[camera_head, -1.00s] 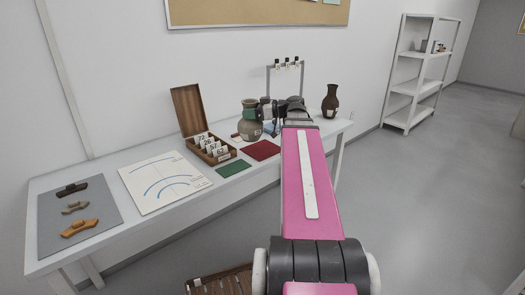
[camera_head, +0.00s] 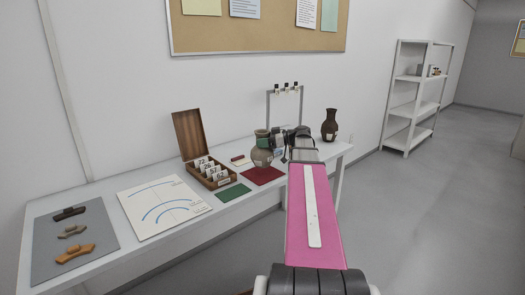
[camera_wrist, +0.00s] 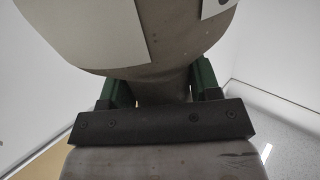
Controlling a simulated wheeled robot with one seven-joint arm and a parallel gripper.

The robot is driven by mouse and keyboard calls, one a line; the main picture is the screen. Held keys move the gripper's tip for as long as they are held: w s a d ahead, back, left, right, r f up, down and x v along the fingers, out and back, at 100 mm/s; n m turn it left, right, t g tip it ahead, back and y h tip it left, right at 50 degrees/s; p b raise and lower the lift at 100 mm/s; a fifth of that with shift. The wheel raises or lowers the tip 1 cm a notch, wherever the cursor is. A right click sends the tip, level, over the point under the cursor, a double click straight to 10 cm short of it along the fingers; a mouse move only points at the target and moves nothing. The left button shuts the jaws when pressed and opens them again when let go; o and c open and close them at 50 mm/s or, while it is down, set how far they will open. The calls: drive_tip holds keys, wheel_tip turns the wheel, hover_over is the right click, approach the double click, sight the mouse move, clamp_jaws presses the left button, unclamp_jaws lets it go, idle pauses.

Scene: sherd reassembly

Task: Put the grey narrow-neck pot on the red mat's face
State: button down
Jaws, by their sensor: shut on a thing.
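The grey narrow-neck pot (camera_head: 262,150) is round-bodied and carries a white label. In the head view it looks upright, over or just at the back edge of the red mat (camera_head: 268,178); I cannot tell whether its base touches anything. My gripper (camera_head: 280,140) is at the pot's right side, partly hidden by my own arm. In the wrist view the green fingers (camera_wrist: 160,85) are shut on the pot's neck, and the pot's body (camera_wrist: 185,35) with pale labels fills the top. The visible front of the red mat is bare.
A wooden box of numbered cards (camera_head: 207,170) and a green mat (camera_head: 233,192) lie left of the red mat. A dark brown vase (camera_head: 330,125) stands at the back right. A thin metal rack (camera_head: 268,105) rises behind the pot. A sheet with blue arcs (camera_head: 140,203) lies further left.

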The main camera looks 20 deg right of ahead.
drive_tip(key=shift+w+d+f, duration=0.15)
drive_tip(key=shift+f, duration=2.1)
drive_tip(key=shift+c, duration=1.7)
unclamp_jaws()
drive_tip(key=shift+d, duration=0.25)
drive_tip(key=v, duration=1.1)
drive_tip(key=shift+s+d, duration=0.2)
